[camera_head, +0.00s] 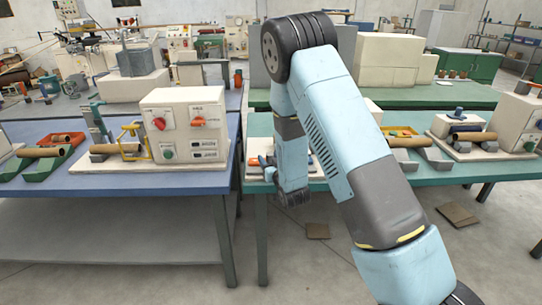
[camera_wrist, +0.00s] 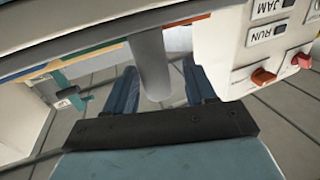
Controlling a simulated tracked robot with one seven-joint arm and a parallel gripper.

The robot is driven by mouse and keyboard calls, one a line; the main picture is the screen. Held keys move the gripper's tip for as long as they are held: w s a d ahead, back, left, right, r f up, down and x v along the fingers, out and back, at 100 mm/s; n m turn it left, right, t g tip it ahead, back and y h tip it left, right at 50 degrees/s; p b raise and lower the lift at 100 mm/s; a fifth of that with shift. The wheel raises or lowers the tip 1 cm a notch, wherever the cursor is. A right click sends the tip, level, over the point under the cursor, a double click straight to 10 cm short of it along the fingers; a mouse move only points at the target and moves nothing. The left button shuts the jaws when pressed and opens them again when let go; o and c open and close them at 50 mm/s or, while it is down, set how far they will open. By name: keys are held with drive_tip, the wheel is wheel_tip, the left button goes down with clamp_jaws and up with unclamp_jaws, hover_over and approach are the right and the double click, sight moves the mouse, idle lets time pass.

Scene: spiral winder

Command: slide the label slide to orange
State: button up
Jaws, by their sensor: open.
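My gripper (camera_head: 293,197) hangs at the front edge of the green table in the head view, largely seen from behind my arm. In the wrist view my gripper (camera_wrist: 160,72) is open, with its two blue fingers apart and a grey rod or post showing between them. A strip with blue, green, yellow and orange bands (camera_wrist: 95,53) runs along an edge at the upper left. A teal bracket-like piece (camera_wrist: 68,98) sits below the strip; I cannot tell whether it is the label slide. In the head view my arm hides much of this station.
A white panel (camera_wrist: 237,40) with JAM and RUN labels and red and orange knobs stands close on the right in the wrist view. In the head view a control box (camera_head: 183,125) stands on the blue table, left. Brown cardboard tubes (camera_head: 408,140) lie to the right.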

drive_tip(key=shift+w+a, duration=0.1)
drive_tip(key=shift+w, duration=0.4)
drive_tip(key=shift+d, duration=0.2)
clamp_jaws()
